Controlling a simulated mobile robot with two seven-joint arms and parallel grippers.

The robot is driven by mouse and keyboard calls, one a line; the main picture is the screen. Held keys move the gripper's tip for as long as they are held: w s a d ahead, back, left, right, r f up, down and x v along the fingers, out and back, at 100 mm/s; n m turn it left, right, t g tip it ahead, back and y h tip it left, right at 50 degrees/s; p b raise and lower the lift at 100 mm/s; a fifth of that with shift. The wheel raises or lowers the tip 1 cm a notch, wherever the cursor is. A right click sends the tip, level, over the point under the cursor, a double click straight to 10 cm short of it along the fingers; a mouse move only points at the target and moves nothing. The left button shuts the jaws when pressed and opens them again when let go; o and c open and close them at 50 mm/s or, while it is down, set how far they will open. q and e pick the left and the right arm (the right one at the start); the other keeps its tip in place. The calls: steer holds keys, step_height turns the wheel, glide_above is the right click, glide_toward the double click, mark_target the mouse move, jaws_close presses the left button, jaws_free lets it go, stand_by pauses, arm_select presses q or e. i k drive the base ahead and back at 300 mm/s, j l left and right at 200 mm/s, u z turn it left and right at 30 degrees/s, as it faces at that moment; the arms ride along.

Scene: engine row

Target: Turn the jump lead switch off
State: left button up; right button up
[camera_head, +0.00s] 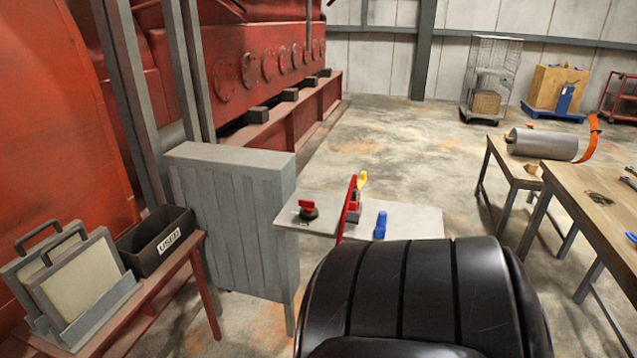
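A red rotary switch (308,209) on a dark round base sits at the left of a small light-grey shelf top (416,224). It looks like the jump lead switch, but I see no readable label, and its setting is too small to tell. Beside it, toward the middle of the top, are an upright red bar (347,208), a yellow-handled piece (362,181) and a blue piece (380,225). Neither of my grippers is in view, and nothing is touching the switch.
A grey ribbed cabinet (236,220) stands left of the shelf top, before the red engine (240,70). A red bench (150,312) at left holds a black labelled bin (158,240) and framed panels (80,275). Wooden tables (590,195) stand at right.

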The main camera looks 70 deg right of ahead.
mark_target(309, 206)
steer(key=z, duration=0.5)
steer(key=j+z, duration=0.15)
steer(key=z, duration=0.8)
steer(key=j+z, duration=0.15)
steer(key=z, duration=0.8)
